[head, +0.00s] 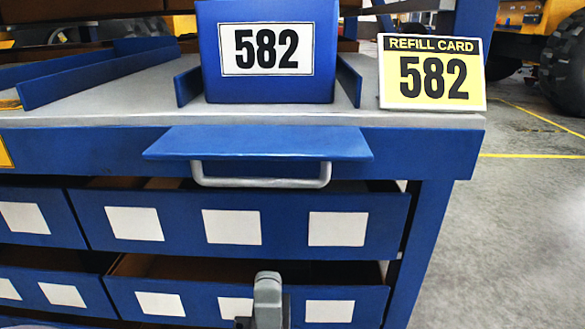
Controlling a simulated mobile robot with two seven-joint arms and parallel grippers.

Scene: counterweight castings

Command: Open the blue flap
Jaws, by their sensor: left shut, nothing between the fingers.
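The blue flap (258,142) is at the front edge of the blue bench, in the middle of the head view. It stands out toward me, roughly level, with its near edge wider than its back edge. A grey bar handle (262,182) hangs under its near edge. My left gripper (268,285) is low in the view, in front of the lower drawer row. It is shut and empty, below the handle and apart from it. My right gripper is out of view.
Blue drawers (268,222) with blank white labels stand partly open below the flap. A blue bin (268,85) marked 582 and a yellow refill card (432,72) are on the grey bench top (110,100). Open floor (530,220) lies to the right.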

